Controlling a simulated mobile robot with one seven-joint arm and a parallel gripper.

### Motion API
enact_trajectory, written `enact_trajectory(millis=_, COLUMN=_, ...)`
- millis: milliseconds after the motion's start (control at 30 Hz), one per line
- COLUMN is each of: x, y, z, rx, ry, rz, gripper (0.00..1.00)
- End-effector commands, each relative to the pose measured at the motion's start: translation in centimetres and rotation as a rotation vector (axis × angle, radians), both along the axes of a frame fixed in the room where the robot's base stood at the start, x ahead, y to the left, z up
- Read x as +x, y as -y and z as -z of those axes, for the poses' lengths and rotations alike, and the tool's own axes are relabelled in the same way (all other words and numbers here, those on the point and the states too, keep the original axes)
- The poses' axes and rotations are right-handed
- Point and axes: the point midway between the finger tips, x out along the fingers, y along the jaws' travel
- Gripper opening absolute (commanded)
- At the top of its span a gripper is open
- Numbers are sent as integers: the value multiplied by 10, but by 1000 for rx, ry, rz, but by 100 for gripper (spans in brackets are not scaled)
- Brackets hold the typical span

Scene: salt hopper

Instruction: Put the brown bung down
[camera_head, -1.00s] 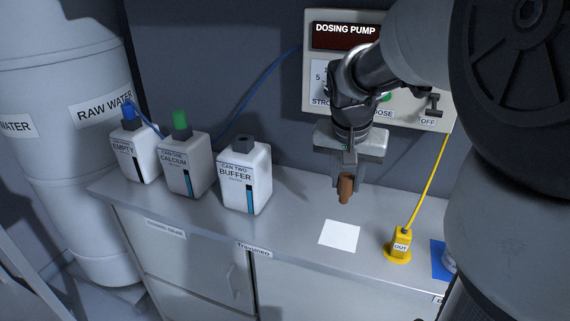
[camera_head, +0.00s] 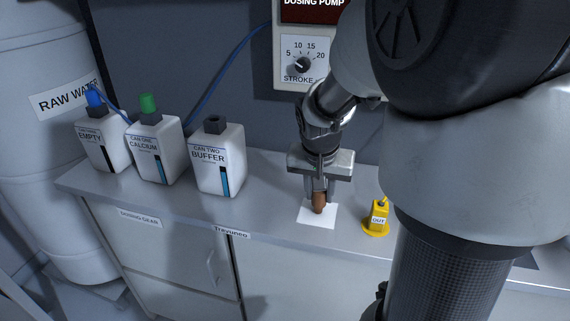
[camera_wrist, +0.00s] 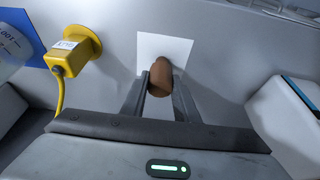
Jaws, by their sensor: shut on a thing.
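The brown bung (camera_head: 318,203) is between the fingers of my gripper (camera_head: 319,192), which is shut on it. It hangs roughly upright over the white square (camera_head: 309,217) on the bench top. In the wrist view the bung (camera_wrist: 161,76) shows between the two fingers of my gripper (camera_wrist: 160,95), with the white square (camera_wrist: 178,47) just beyond it. I cannot tell whether the bung's lower end touches the white square.
The yellow OUT fitting (camera_head: 378,219) stands right of the white square. Can two, BUFFER (camera_head: 218,162), stands to the left with an open dark neck. CALCIUM (camera_head: 153,155) and EMPTY (camera_head: 101,145) cans stand further left. The dosing pump (camera_head: 300,50) is behind.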

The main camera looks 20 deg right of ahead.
Motion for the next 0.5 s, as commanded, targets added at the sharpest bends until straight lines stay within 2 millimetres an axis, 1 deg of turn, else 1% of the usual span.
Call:
enact_trajectory(millis=100, x=0, y=0, z=0, rx=-1, ry=1, rz=0, gripper=0)
enact_trajectory(millis=267, x=0, y=0, z=5, rx=-1, ry=1, rz=0, gripper=0)
enact_trajectory(millis=300, x=0, y=0, z=4, rx=-1, ry=1, rz=0, gripper=32)
enact_trajectory(millis=400, x=0, y=0, z=4, rx=0, ry=0, rz=0, gripper=46)
enact_trajectory(millis=500, x=0, y=0, z=4, rx=0, ry=0, rz=0, gripper=46)
